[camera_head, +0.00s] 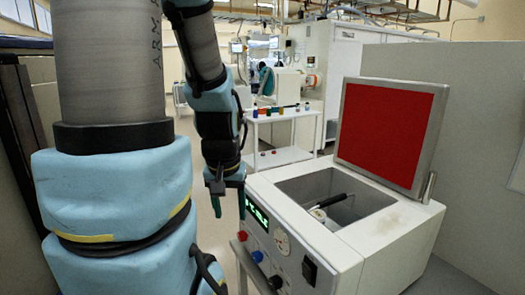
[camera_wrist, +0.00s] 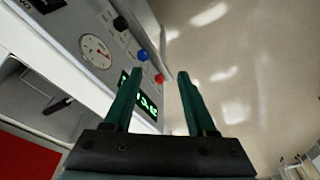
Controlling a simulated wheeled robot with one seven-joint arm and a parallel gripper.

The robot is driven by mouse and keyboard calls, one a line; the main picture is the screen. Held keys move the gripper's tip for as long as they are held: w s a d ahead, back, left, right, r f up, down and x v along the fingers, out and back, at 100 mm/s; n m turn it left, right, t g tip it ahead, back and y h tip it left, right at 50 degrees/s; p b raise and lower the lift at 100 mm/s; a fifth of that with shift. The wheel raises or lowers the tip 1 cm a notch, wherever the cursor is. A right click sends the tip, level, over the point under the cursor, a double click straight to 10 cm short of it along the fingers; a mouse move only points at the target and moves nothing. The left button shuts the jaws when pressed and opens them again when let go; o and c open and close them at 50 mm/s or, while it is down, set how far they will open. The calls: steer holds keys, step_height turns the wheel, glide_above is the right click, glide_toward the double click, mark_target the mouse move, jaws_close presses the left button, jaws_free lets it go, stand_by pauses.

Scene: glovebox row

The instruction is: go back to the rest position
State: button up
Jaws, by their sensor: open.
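My gripper (camera_wrist: 160,82) is open, with two green fingers apart and nothing between them. In the head view my gripper (camera_head: 226,196) hangs pointing down at the left front corner of a white box-shaped machine (camera_head: 385,230). The machine's lid with a red inner face (camera_head: 388,135) stands open. Inside its well lies something with a black handle (camera_head: 333,201), partly hidden by the wall. In the wrist view the machine's front panel is on the left and bare floor is beneath the right finger.
The panel carries a green display (camera_head: 257,211), a dial (camera_head: 282,241), a red knob (camera_head: 242,236) and a blue knob (camera_head: 257,256). A white cart (camera_head: 283,118) with small coloured items stands behind. A grey partition (camera_head: 480,130) is at the right. Floor left of the machine looks clear.

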step_height(320, 180, down, 11)
steer(key=s+g+b, duration=0.1)
steer(key=b, duration=0.7)
steer(key=shift+s+d, duration=0.2)
steer(key=shift+d, duration=0.15)
steer(key=shift+r, duration=0.1)
